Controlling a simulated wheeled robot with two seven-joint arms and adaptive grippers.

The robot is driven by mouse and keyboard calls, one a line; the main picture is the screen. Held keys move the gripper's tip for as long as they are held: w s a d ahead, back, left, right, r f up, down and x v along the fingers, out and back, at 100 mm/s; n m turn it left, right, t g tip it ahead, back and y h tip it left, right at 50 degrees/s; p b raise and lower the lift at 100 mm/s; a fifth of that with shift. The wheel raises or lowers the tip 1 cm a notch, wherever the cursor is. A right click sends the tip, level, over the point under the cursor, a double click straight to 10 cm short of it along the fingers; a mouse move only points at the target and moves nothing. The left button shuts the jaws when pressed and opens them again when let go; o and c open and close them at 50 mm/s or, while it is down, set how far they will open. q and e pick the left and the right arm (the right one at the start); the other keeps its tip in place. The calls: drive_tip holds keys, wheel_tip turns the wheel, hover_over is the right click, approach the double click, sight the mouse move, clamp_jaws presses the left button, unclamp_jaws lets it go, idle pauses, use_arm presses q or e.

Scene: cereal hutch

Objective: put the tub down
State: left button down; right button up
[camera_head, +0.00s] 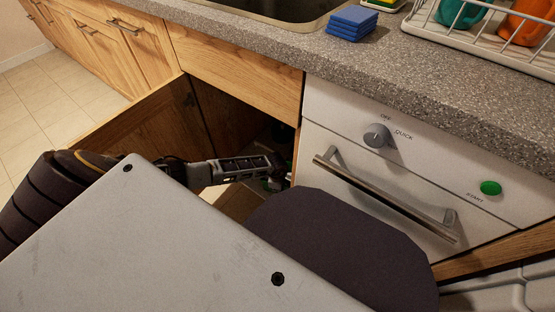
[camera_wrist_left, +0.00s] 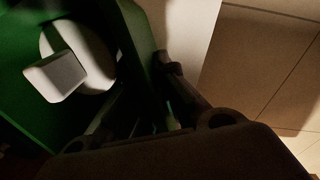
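The tub is green with white shapes on it; it fills the left of the left wrist view (camera_wrist_left: 25,110), close to the camera. My left gripper (camera_head: 276,168) reaches into the cabinet under the sink. In the left wrist view its dark fingers (camera_wrist_left: 145,95) lie on either side of the tub's edge and look shut on it. The contact is in deep shade, and the tub's underside is hidden. My right gripper is out of view.
An open wooden cabinet door (camera_head: 150,130) stands to the left of my left arm. A white dishwasher (camera_head: 330,115) with a bar handle is just right of the opening. The counter (camera_head: 420,75) above holds blue sponges (camera_head: 351,22) and a dish rack (camera_head: 475,42). Tiled floor (camera_head: 40,100) is clear at left.

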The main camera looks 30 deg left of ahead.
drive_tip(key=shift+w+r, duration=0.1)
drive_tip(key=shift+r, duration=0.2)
use_arm(q)
drive_tip(key=c, duration=1.6)
unclamp_jaws()
drive_tip(key=shift+f, duration=0.1)
drive_tip(key=shift+c, duration=0.2)
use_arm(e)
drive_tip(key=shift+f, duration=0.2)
